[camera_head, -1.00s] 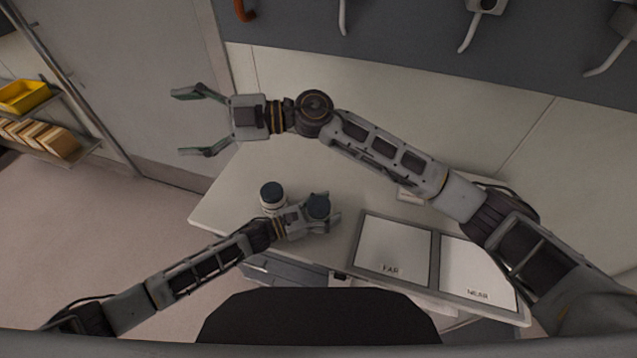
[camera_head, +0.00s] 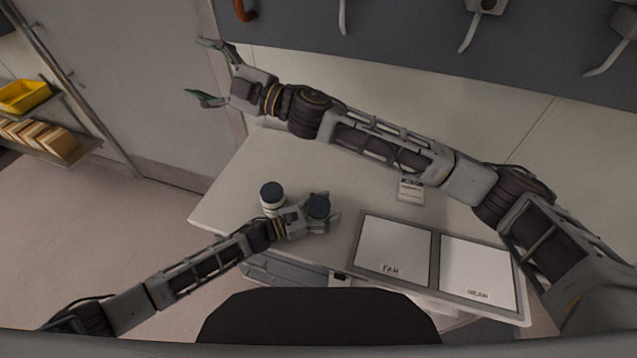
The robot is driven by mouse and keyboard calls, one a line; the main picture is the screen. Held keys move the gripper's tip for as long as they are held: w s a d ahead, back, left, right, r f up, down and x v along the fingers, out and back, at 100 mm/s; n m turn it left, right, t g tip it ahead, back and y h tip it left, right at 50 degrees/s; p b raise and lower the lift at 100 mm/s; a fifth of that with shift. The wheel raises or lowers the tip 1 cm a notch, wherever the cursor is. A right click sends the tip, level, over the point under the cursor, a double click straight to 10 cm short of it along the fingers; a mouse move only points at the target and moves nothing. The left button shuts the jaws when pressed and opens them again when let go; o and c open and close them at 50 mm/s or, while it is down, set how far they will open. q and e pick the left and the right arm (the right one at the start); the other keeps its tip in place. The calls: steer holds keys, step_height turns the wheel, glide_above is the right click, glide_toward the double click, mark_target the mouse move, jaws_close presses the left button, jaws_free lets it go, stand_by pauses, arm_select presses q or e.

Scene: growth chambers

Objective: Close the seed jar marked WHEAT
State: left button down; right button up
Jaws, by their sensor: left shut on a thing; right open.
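Two jars with dark lids stand on the white table. One jar (camera_head: 272,197) with a white body and its lid on stands to the left. My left gripper (camera_head: 322,215) is shut on the other jar (camera_head: 318,205), whose dark round top shows between the fingers; its body is mostly hidden. I cannot read a WHEAT label on either jar. My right gripper (camera_head: 207,72) is open and empty, high above the back left of the table, well apart from both jars.
Two framed panels marked FAR (camera_head: 392,250) and NEAR (camera_head: 478,272) lie on the table at the right. A small printed card (camera_head: 411,189) lies behind them. Hooks (camera_head: 468,35) hang on the back wall. A shelf with a yellow bin (camera_head: 22,96) is far left.

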steer(key=w+d+f+m+t+h, duration=0.1)
steer(key=w+f+t+h, duration=0.2)
steer(key=w, duration=0.1)
steer(key=n+g+h, duration=0.8)
steer(key=g+h, duration=0.2)
steer(key=h, duration=0.6)
glide_above(318, 205)
steer(key=f, duration=1.5)
steer(key=w+f, duration=0.1)
steer(key=f, duration=0.7)
steer(key=shift+a+f, duration=0.2)
steer(key=shift+a, duration=0.05)
steer(key=shift+s+d, duration=0.3)
steer(key=shift+s, duration=0.15)
steer(key=shift+f, duration=0.15)
steer(key=shift+f, duration=3.85)
